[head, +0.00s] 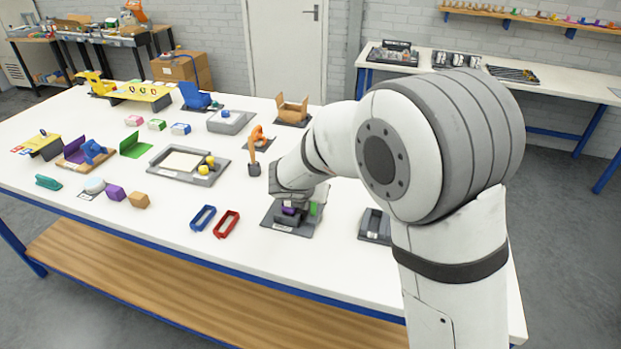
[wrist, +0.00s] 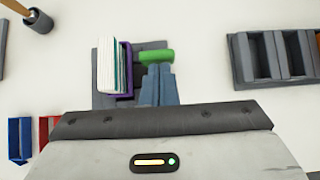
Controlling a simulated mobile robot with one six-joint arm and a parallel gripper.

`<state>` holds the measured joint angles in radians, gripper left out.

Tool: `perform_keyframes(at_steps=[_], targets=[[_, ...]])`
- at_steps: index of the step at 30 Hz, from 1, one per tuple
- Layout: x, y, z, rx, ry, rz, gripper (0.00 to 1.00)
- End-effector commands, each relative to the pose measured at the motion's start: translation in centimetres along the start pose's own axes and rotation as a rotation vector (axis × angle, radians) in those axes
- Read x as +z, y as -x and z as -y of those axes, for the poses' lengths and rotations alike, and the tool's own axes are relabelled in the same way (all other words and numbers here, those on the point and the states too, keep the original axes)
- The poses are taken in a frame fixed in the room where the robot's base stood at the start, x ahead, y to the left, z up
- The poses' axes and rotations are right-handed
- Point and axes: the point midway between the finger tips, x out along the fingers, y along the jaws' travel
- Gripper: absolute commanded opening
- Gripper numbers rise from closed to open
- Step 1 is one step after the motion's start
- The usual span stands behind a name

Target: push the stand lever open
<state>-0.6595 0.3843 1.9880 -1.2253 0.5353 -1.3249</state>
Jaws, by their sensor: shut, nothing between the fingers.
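The stand has a dark grey base plate (head: 275,219), which also shows in the wrist view (wrist: 103,85). A purple holder (wrist: 127,70) on it carries upright white, book-like sheets (wrist: 107,66). A green bar (wrist: 157,56), apparently the lever, lies to the right of the holder and also shows in the head view (head: 313,208). My gripper (wrist: 160,70) is shut and empty, its blue-grey fingertips just below the green bar in the wrist view. I cannot tell whether they touch it. In the head view my arm hides the fingers and part of the stand.
A dark slotted block (wrist: 275,57) stands to the right of the stand. Blue (head: 203,218) and red (head: 227,223) frames lie to its left. White tabletop is clear between these.

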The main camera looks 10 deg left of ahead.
Motion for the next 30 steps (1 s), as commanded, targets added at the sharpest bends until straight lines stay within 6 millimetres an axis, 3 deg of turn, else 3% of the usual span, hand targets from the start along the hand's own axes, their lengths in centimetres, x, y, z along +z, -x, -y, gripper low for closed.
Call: perform_keyframes(at_steps=[1, 12, 30], targets=[[0.9, 0.5, -0.1, 0.001, 0.000, -0.029, 0.00], [2.4, -1.2, -0.7, 0.009, 0.011, -0.048, 0.00], [3.9, -3.8, -1.1, 0.014, 0.017, -0.046, 0.00]])
